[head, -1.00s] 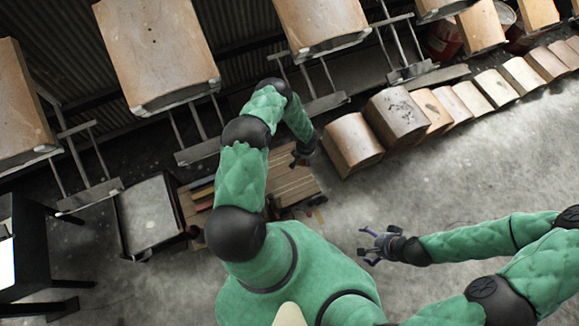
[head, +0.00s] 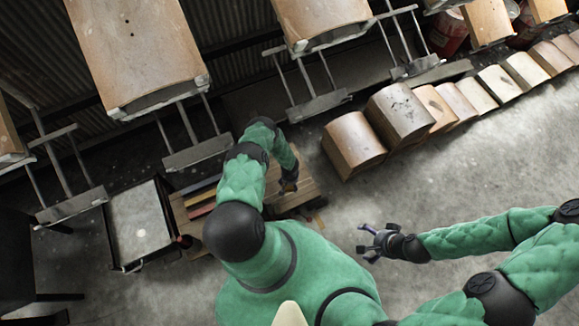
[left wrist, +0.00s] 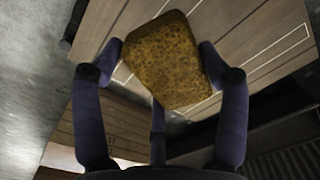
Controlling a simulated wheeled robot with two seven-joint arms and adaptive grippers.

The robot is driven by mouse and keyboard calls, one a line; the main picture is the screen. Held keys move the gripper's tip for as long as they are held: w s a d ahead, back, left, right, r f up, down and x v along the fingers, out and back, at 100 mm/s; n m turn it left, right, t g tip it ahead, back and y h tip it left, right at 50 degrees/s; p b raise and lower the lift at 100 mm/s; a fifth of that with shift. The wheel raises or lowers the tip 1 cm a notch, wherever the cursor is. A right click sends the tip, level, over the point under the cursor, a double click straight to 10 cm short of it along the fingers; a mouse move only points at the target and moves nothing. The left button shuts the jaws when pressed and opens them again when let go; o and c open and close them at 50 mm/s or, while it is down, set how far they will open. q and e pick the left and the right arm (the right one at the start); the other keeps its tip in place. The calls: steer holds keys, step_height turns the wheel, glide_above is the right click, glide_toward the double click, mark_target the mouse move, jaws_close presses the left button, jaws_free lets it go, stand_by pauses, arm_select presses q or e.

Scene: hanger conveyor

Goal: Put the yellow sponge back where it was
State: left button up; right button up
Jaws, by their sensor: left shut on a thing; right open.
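The yellow sponge (left wrist: 165,60), mottled brownish yellow, is between the dark fingers of my left gripper (left wrist: 160,72) in the left wrist view. The gripper is shut on it. Behind it in that view are wooden boards with thin white outlines (left wrist: 280,62). In the head view my left gripper (head: 289,187) is over the slatted wooden table (head: 307,187). The sponge is hard to make out there, and I cannot tell its height above the wood. My right gripper (head: 375,243) is open and empty over the concrete floor.
Large tan panels (head: 135,50) hang on metal frames along the back. A row of curved blocks (head: 353,145) stands at the right of the table. A dark box-like stand (head: 140,225) is at the left.

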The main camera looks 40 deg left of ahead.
arm_select(q)
steer(key=shift+f+b, duration=2.7)
steer(key=shift+f, duration=0.95)
steer(key=shift+r, duration=0.1)
steer(key=o, duration=1)
